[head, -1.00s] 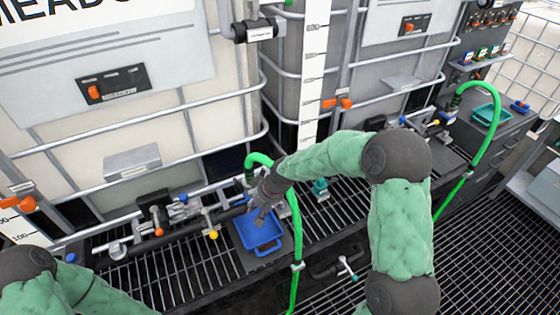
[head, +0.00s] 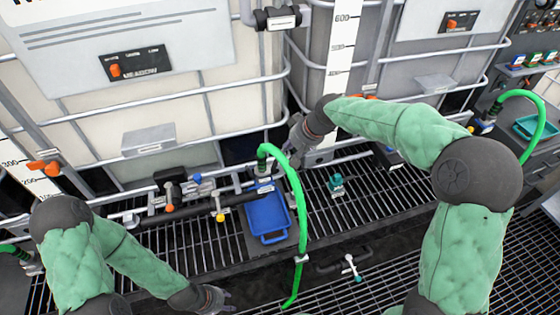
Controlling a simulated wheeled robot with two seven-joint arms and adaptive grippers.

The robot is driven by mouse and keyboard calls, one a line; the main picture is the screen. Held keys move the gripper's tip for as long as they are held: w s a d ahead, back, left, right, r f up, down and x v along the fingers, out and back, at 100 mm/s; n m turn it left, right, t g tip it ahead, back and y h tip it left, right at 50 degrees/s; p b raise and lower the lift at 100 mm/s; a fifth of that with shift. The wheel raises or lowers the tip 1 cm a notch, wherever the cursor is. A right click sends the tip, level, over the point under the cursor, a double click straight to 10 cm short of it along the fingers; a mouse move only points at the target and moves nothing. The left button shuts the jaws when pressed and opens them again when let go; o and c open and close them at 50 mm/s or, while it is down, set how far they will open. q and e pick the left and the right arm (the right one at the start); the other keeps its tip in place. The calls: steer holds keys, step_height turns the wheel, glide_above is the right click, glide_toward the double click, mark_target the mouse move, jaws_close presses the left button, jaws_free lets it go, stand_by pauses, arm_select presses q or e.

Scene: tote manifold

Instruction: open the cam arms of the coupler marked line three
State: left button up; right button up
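A green hose (head: 298,205) arches up from the grating and ends at a dark coupler (head: 262,160) above a blue tray. A small pale tag (head: 265,187) is below the coupler; its writing is too small to read, and I cannot make out the cam arms. My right gripper (head: 292,148) is just right of the coupler, close to the top of the hose; I cannot tell whether it touches either or how far its fingers are apart. My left gripper (head: 222,298) is low at the bottom edge, away from the coupler, its fingers too small to judge.
The blue tray (head: 272,238) lies on the grating under the coupler. A dark pipe with valves (head: 219,208) runs to its left. A teal fitting (head: 336,184) stands to the right. White caged tanks (head: 130,110) rise behind. Another green hose (head: 525,97) is at far right.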

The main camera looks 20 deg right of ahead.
mark_target(278, 161)
steer(key=b+x, duration=0.1)
steer(key=x, duration=0.9)
steer(key=shift+s, duration=0.1)
jaws_close()
